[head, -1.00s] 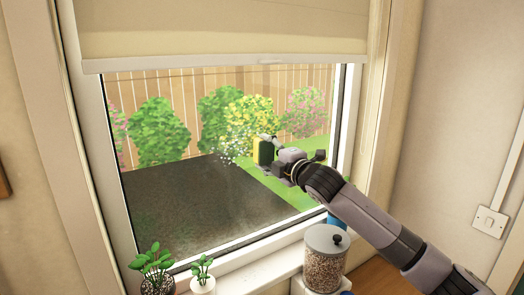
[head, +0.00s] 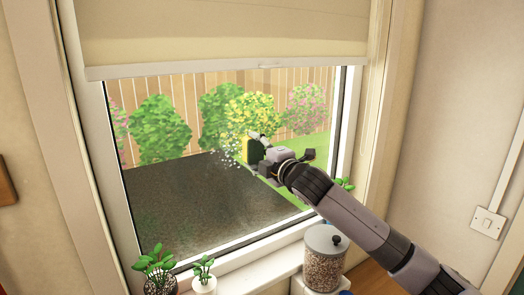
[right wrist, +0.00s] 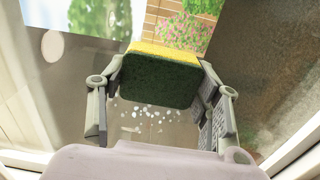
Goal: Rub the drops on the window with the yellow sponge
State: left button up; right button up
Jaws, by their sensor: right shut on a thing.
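My right gripper (head: 258,153) is shut on the yellow sponge (head: 248,150), in front of the window glass (head: 190,200). In the right wrist view the sponge (right wrist: 160,78) sits between the two fingers, its dark green side facing the camera and a yellow strip along its top. The white drops (head: 230,147) are a small cluster on the glass, just left of the sponge in the head view. In the right wrist view the drops (right wrist: 152,117) show just below the sponge. I cannot tell whether the sponge touches the glass. My left gripper is not in view.
A blind (head: 220,35) covers the window's top. Two small potted plants (head: 204,275) stand at the lower left of the sill. A lidded glass jar (head: 325,260) stands below my right arm. Another plant (head: 345,184) shows behind the arm. The glass left of the drops is unobstructed.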

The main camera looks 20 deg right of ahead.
aim_at(226, 146)
jog(key=shift+s+a+p, duration=0.2)
jog(key=shift+s+a, duration=0.2)
jog(key=shift+a, duration=1.55)
jog(key=shift+s+a+p, duration=0.25)
jog(key=shift+s+a, duration=0.1)
jog(key=shift+a, duration=1.6)
jog(key=shift+s+a+p, duration=0.2)
jog(key=shift+s+a, duration=0.2)
jog(key=shift+a, duration=1.55)
jog(key=shift+d+r, duration=0.15)
jog(key=shift+r, duration=0.9)
jog(key=shift+w+d, duration=0.25)
jog(key=shift+d, duration=0.75)
jog(key=shift+w+d+f, duration=0.15)
jog(key=shift+w+d, duration=0.05)
jog(key=shift+d, duration=0.9)
jog(key=shift+w+d, duration=0.25)
jog(key=shift+d, duration=1)
jog(key=shift+w+d, duration=0.25)
jog(key=shift+d, duration=1)
jog(key=shift+w+d, duration=0.25)
jog(key=shift+d, duration=0.95)
jog(key=d, duration=0.3)
jog(key=shift+w+d, duration=0.2)
jog(key=shift+w, duration=0.1)
